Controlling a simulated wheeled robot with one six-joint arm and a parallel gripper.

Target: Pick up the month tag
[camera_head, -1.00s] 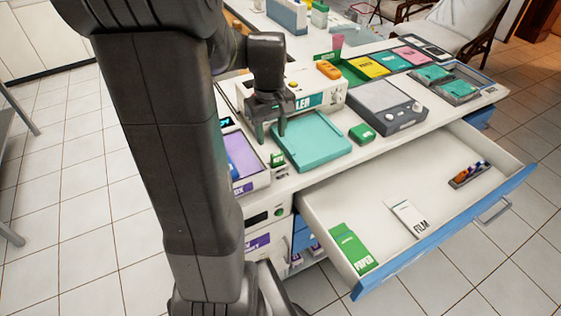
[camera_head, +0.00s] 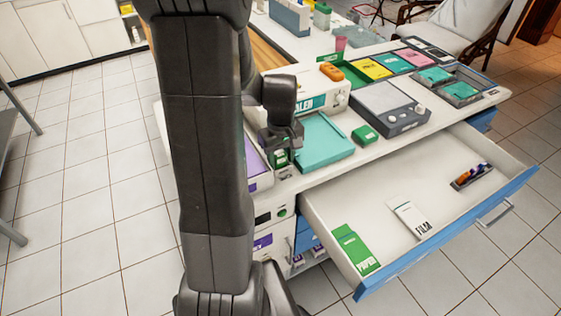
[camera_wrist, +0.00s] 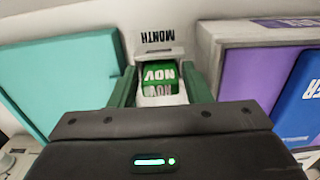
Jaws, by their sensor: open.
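The month tag (camera_wrist: 159,73) is a small green block marked NOV, seen in the wrist view in front of a white MONTH label (camera_wrist: 165,38). My gripper (camera_wrist: 158,84) is open, with one green finger on each side of the tag. I cannot tell whether either finger touches it. In the head view my gripper (camera_head: 284,151) is low over the counter's near edge, left of the teal tray, and largely hides the tag.
The teal tray (camera_head: 321,143) stands close on the right and a white box with a purple panel (camera_head: 257,168) close on the left. A white labelled machine (camera_head: 322,84) is behind. An open drawer (camera_head: 350,211) juts out below to the right.

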